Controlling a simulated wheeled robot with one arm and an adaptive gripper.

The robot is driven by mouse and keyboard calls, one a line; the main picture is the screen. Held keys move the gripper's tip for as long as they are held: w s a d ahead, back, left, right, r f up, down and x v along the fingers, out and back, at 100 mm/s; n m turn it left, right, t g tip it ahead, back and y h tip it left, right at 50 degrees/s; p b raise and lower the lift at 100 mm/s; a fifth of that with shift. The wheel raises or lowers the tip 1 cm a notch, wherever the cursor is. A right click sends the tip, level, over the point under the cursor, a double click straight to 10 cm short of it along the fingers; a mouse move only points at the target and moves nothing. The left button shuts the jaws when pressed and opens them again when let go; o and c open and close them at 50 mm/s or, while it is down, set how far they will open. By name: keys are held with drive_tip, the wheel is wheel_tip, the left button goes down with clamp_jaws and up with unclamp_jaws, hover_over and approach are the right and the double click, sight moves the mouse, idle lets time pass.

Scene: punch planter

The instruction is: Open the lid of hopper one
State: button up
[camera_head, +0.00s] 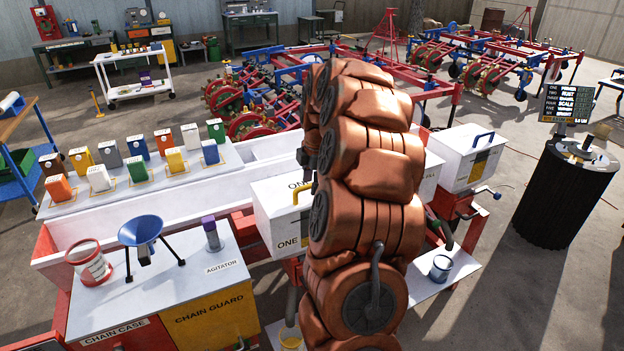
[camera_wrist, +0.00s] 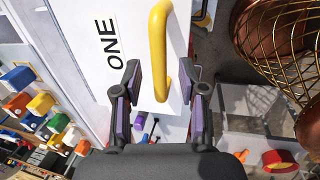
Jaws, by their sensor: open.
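Hopper one is a white box marked "ONE" (camera_head: 274,232), partly hidden behind my arm in the head view. The lid looks shut. My gripper (camera_wrist: 162,78) is open, with one finger on each side of the handle's lower part. I see gaps between both fingers and the handle. I cannot tell how deep the handle sits between them. The head view does not show the fingers clearly.
Another white hopper with a blue handle (camera_head: 482,137) stands right of my arm. A bench with a blue funnel (camera_head: 141,230) and a red-and-white can (camera_head: 88,262) is at front left. Coloured containers stand in rows behind it. A black drum (camera_head: 560,195) stands at right.

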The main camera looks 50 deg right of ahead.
drive_tip(key=shift+c, duration=0.3)
clamp_jaws()
idle(0.4)
